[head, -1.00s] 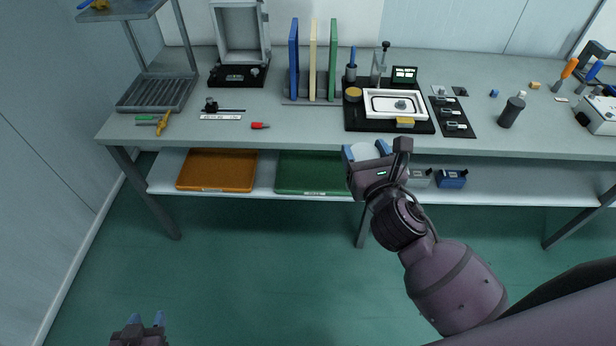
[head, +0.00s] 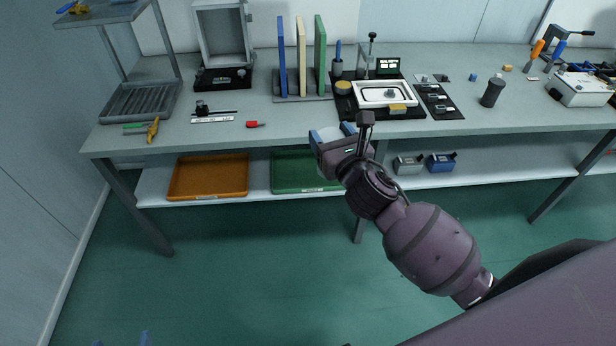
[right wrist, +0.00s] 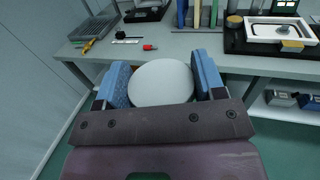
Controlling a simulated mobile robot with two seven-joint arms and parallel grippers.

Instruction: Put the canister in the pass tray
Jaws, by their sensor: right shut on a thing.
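My right gripper (head: 333,135) is shut on the white round canister (right wrist: 161,83), held in the air in front of the bench's front edge. In the right wrist view its round white face shows between the two blue finger pads; in the head view the gripper hides most of it. A green tray (head: 290,187) and an orange tray (head: 207,195) lie on the lower shelf, left of the gripper in the head view. Their labels are too small to read. Only the fingertips of my left gripper (head: 121,340) show, apart and empty, at the bottom left.
The bench top (head: 270,137) overhangs the lower shelf (head: 152,190). Blue and grey boxes (head: 440,162) stand on the shelf to the right. A dark bottle (head: 492,92), a rack of upright panels (head: 301,97) and a black mat with a white frame (head: 380,105) occupy the bench.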

